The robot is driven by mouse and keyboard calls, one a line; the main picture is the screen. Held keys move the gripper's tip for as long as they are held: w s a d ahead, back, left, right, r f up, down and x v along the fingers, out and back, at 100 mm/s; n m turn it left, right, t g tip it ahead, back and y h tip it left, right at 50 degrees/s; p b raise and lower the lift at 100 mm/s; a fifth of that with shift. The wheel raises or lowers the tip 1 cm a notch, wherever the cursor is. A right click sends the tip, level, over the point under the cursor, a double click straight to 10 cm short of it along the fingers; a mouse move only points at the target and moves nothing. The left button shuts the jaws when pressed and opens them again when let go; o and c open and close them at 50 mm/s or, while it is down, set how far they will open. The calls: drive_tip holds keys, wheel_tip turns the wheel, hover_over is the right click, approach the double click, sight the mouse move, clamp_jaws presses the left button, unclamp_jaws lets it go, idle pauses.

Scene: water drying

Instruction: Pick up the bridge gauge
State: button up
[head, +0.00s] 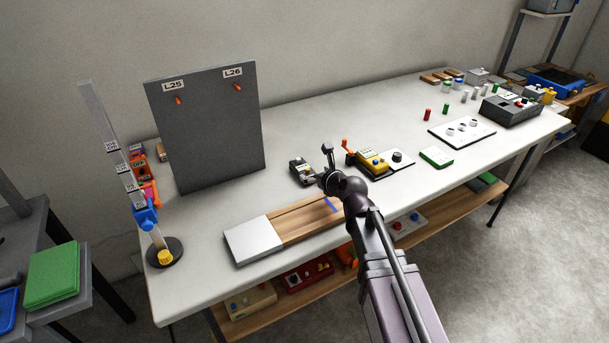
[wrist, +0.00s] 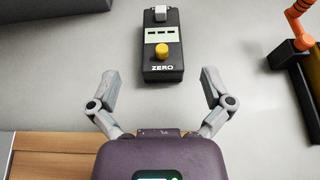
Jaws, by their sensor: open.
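A small black device (head: 302,171) with a display lies on the white table, left of my gripper (head: 325,165). I take it to be the bridge gauge, though no label names it so. In the wrist view the device (wrist: 161,45) is ahead, with a white block at its far end, a pale dashed display, a yellow knob and the word ZERO at its near end. My gripper (wrist: 160,80) is open and empty, its two fingers spread wide. The device is beyond the fingertips and roughly centred between them.
A wooden board with a grey plate (head: 252,240) lies at the table's front. A yellow device with an orange crank (head: 370,161) stands right of my gripper. A grey upright panel (head: 208,125) stands behind left. A ruled post (head: 112,145) stands farther left.

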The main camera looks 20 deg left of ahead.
sight(304, 168)
drive_tip(key=shift+b+x, duration=0.3)
drive_tip(key=shift+x, duration=0.95)
drive_tip(key=b+x, duration=0.1)
drive_tip(key=x, duration=0.1)
drive_tip(key=b+x, duration=0.1)
drive_tip(key=x, duration=0.1)
drive_tip(key=shift+w+f, duration=0.1)
drive_tip(key=shift+f, duration=0.25)
drive_tip(key=shift+w+a+f, duration=0.15)
drive_tip(key=shift+w+a, duration=0.15)
drive_tip(key=c, duration=1.3)
drive_tip(key=shift+o, duration=0.2)
drive_tip(key=shift+r, duration=0.2)
